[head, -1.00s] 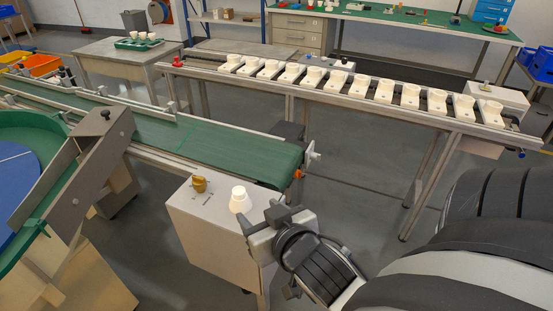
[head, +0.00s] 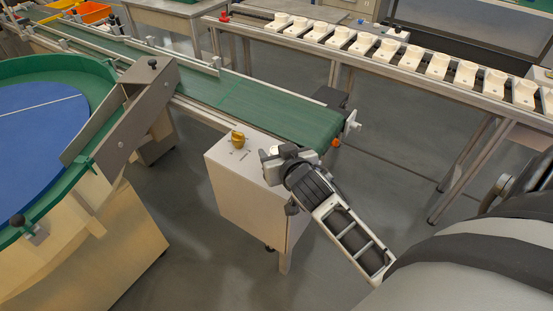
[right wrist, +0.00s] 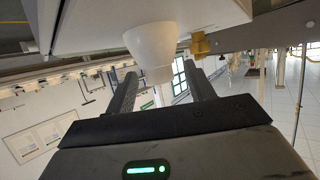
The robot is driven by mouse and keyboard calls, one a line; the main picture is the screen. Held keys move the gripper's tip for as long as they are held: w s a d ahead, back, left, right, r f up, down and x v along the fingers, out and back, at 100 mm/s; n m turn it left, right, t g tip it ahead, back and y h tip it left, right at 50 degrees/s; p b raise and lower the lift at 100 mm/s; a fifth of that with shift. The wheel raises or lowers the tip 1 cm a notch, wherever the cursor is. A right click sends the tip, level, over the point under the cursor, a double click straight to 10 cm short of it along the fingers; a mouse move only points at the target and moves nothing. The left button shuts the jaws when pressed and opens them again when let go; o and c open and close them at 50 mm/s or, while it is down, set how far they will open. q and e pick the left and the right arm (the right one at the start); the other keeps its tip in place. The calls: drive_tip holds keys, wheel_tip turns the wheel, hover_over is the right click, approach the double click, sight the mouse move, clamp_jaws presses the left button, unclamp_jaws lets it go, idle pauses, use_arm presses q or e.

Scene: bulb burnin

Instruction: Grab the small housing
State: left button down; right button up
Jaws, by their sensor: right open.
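The small housing (right wrist: 152,48) is white and tapers from a wide end to a narrow end. It stands on top of a light grey control box (head: 240,190), next to a yellow-brown knob (head: 238,138). In the head view my right gripper (head: 272,158) is at the housing and hides most of it. In the right wrist view my right gripper (right wrist: 160,85) is open, with one finger on each side of the housing's narrow end. I cannot tell whether either finger touches it. My left gripper is not in view.
A green conveyor (head: 250,105) ends just behind the control box. A blue turntable (head: 45,125) with a green rim is at the left. A rail (head: 390,80) with a row of white housings runs across the back right. Floor is clear right of the box.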

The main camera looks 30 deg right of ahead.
drive_tip(key=shift+w+d+f, duration=0.15)
drive_tip(key=shift+w+f, duration=0.05)
drive_tip(key=shift+w, duration=0.35)
drive_tip(key=c, duration=1)
drive_tip(key=shift+c, duration=0.2)
